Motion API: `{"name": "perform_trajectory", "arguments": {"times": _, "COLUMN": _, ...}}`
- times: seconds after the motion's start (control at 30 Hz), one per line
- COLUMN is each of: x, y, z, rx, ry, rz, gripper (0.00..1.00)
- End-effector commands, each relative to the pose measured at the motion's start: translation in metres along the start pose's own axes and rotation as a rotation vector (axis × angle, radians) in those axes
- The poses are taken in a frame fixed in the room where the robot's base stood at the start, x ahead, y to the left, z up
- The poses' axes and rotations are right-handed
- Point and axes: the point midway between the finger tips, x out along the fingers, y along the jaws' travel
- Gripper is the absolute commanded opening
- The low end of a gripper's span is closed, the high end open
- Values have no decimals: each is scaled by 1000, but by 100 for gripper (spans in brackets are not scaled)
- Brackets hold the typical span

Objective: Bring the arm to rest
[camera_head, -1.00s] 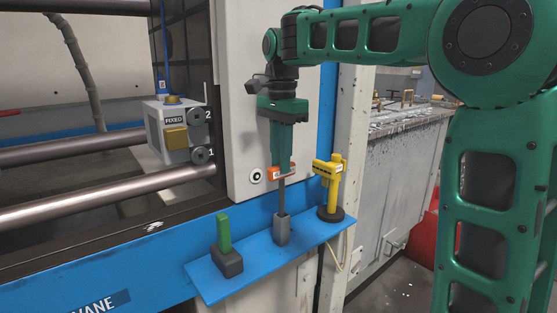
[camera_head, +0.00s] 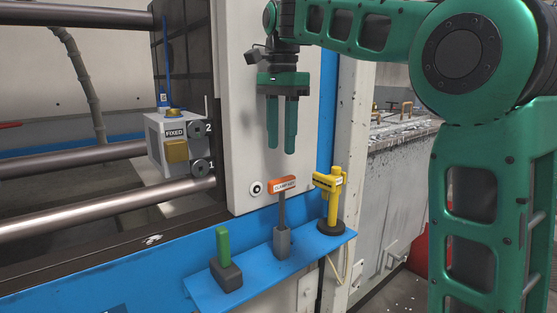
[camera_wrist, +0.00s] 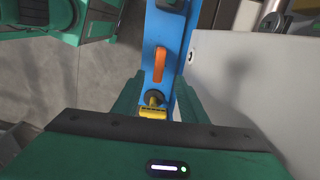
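My gripper (camera_head: 282,150) hangs pointing down in front of the white panel, above the blue shelf (camera_head: 290,263). Its two green fingers are apart with nothing between them in the head view. Below it, an orange-topped tool (camera_head: 282,185) with a label stands upright in a grey holder (camera_head: 282,242) on the shelf. The gripper is clear of it. In the wrist view, the orange handle (camera_wrist: 159,64) shows beyond the fingers, over the blue shelf.
A yellow tool (camera_head: 330,195) stands on a black round base at the shelf's right end. A green-handled piece (camera_head: 223,246) stands in a dark block at the left. A grey box marked FIXED (camera_head: 172,145) sits by the metal bars. Free space surrounds my gripper.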

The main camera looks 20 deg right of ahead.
Motion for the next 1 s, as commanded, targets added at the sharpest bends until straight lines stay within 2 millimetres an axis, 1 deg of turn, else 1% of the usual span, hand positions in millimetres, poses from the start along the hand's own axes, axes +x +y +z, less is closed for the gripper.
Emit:
{"name": "perform_trajectory", "arguments": {"times": 0.03, "x": -7, "y": -2, "z": 0, "rx": -2, "ry": 1, "rz": -2, "gripper": 39}}
{"name": "perform_trajectory", "arguments": {"times": 0.1, "x": -14, "y": -2, "z": 0, "rx": -1, "ry": 0, "rz": 0, "gripper": 39}}
{"name": "perform_trajectory", "arguments": {"times": 0.3, "x": -24, "y": -1, "z": 0, "rx": 0, "ry": 0, "rz": 1, "gripper": 39}}
{"name": "perform_trajectory", "arguments": {"times": 0.43, "x": -21, "y": 3, "z": -3, "rx": -6, "ry": 0, "rz": 2, "gripper": 39}}
{"name": "perform_trajectory", "arguments": {"times": 0.53, "x": -11, "y": 16, "z": -15, "rx": -31, "ry": 0, "rz": 2, "gripper": 39}}
{"name": "perform_trajectory", "arguments": {"times": 0.57, "x": -5, "y": 22, "z": -21, "rx": -44, "ry": -1, "rz": 2, "gripper": 39}}
{"name": "perform_trajectory", "arguments": {"times": 0.67, "x": 19, "y": 51, "z": -42, "rx": -104, "ry": -1, "rz": 1, "gripper": 39}}
{"name": "perform_trajectory", "arguments": {"times": 0.7, "x": 30, "y": 64, "z": -52, "rx": -131, "ry": -2, "rz": 0, "gripper": 39}}
{"name": "perform_trajectory", "arguments": {"times": 0.77, "x": 49, "y": 85, "z": -63, "rx": -174, "ry": -2, "rz": 0, "gripper": 39}}
{"name": "perform_trajectory", "arguments": {"times": 0.8, "x": 62, "y": 100, "z": -70, "rx": -203, "ry": 1, "rz": 1, "gripper": 39}}
{"name": "perform_trajectory", "arguments": {"times": 0.87, "x": 81, "y": 124, "z": -79, "rx": -244, "ry": 3, "rz": 2, "gripper": 39}}
{"name": "perform_trajectory", "arguments": {"times": 0.9, "x": 94, "y": 140, "z": -84, "rx": -274, "ry": 3, "rz": 1, "gripper": 39}}
{"name": "perform_trajectory", "arguments": {"times": 0.97, "x": 115, "y": 165, "z": -90, "rx": -321, "ry": 2, "rz": 1, "gripper": 39}}
{"name": "perform_trajectory", "arguments": {"times": 1.0, "x": 129, "y": 181, "z": -93, "rx": -351, "ry": 2, "rz": 1, "gripper": 39}}
